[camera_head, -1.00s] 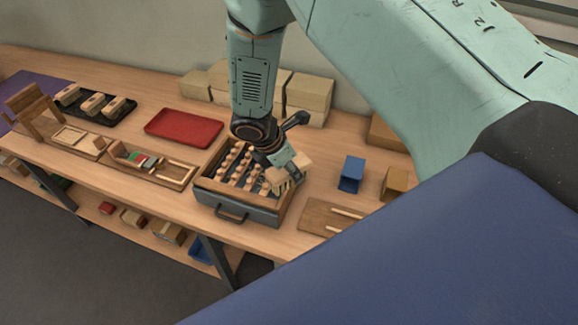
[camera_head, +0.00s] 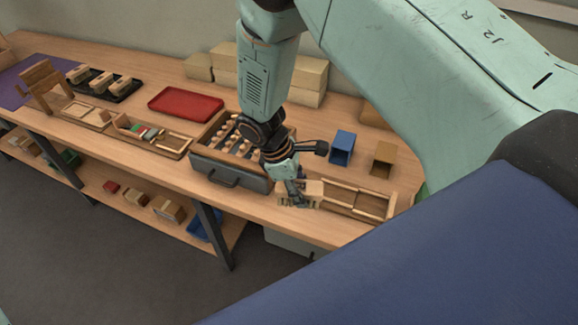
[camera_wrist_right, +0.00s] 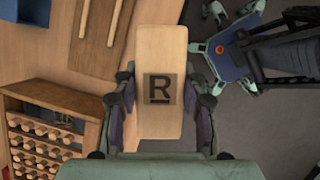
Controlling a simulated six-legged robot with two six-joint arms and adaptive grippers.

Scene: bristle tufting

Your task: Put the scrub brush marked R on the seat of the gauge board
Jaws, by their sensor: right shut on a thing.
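The scrub brush marked R (camera_wrist_right: 160,50) is a pale wooden block with a dark R square, lengthwise in the right wrist view. My right gripper (camera_wrist_right: 162,95) is shut on it, with a finger on each long side. In the head view my right gripper (camera_head: 295,194) holds the brush (camera_head: 314,188) near the table's front edge, right of the peg box. A flat wooden board with pale rails (camera_head: 345,197) lies just right of the brush. At the far left, another wooden board has an upright frame (camera_head: 42,82). I cannot tell which is the gauge board. My left gripper is not in view.
The peg box (camera_head: 250,183) stands left of my gripper. A blue bin (camera_head: 342,147) and a brown bin (camera_head: 384,158) stand behind the railed board. A red tray (camera_head: 186,103) and a black tray with several blocks (camera_head: 122,93) lie to the left.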

